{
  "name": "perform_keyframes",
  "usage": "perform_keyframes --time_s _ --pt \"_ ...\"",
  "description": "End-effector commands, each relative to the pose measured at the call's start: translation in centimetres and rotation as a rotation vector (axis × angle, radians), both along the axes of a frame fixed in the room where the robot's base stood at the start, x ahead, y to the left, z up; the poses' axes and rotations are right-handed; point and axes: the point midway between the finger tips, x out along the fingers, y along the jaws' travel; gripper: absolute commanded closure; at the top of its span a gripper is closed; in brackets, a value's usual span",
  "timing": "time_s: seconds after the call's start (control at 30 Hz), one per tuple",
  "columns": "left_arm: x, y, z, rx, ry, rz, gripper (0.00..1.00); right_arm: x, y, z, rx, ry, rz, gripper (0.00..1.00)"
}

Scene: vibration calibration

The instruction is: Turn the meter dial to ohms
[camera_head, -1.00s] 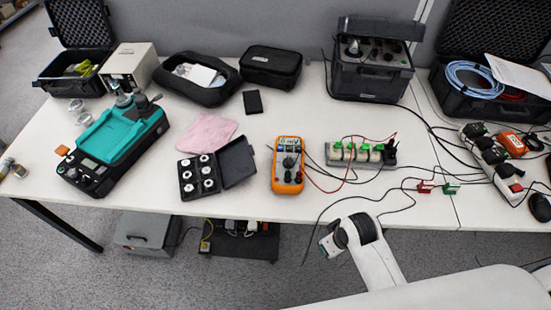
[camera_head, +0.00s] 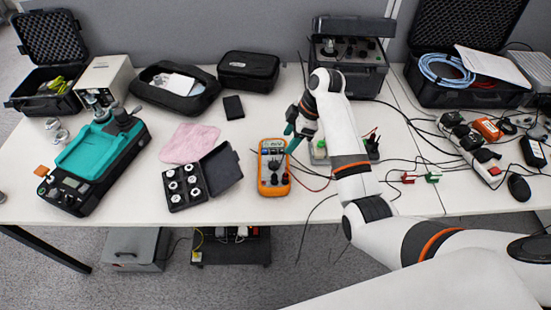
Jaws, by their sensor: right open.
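The orange meter (camera_head: 273,186) lies on the white table near its front edge, with a small display at the top and a dark dial (camera_head: 273,166) in its middle. The dial's markings are too small to read. My right gripper (camera_head: 291,147) is open and empty, just above and to the right of the meter's upper right side. I cannot tell whether the fingertips touch the meter. My left gripper is not in view.
Left of the meter is an open black case of round weights (camera_head: 184,188). A pink cloth (camera_head: 190,143) and a teal device (camera_head: 92,158) are further left. Black and red leads run right of the meter, past red and green clips (camera_head: 408,178). Black cases stand along the back.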

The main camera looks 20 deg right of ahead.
Motion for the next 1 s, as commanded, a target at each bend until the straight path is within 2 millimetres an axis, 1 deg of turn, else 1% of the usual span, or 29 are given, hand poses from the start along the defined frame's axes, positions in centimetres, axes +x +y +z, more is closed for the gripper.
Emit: perform_keyframes --time_s 0.03,0.3,0.4,0.5,0.7,0.93,0.97,1.0 --pt "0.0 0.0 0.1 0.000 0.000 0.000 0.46 0.0 0.5 -0.9 0.002 0.005 0.001 0.46" --pt "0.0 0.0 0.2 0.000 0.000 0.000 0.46 0.6 2.4 -6.0 0.001 0.004 -0.002 0.46" --pt "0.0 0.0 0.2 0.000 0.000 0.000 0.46 0.7 3.1 -7.5 0.001 0.003 -0.001 0.46" --pt "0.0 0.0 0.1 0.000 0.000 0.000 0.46 0.9 3.5 -8.7 -0.001 0.001 -0.003 0.46" --pt "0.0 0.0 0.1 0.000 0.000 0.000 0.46 1.0 3.9 -9.6 -0.001 -0.002 -0.003 0.46" --pt "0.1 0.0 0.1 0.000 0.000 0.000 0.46 1.1 3.9 -9.7 -0.002 -0.002 -0.003 0.46" --pt "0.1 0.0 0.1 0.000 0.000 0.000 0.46 1.1 3.9 -9.7 -0.002 -0.002 -0.003 0.48" --pt "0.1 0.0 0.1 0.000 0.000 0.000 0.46 1.1 3.9 -9.7 -0.002 -0.002 -0.003 0.55"
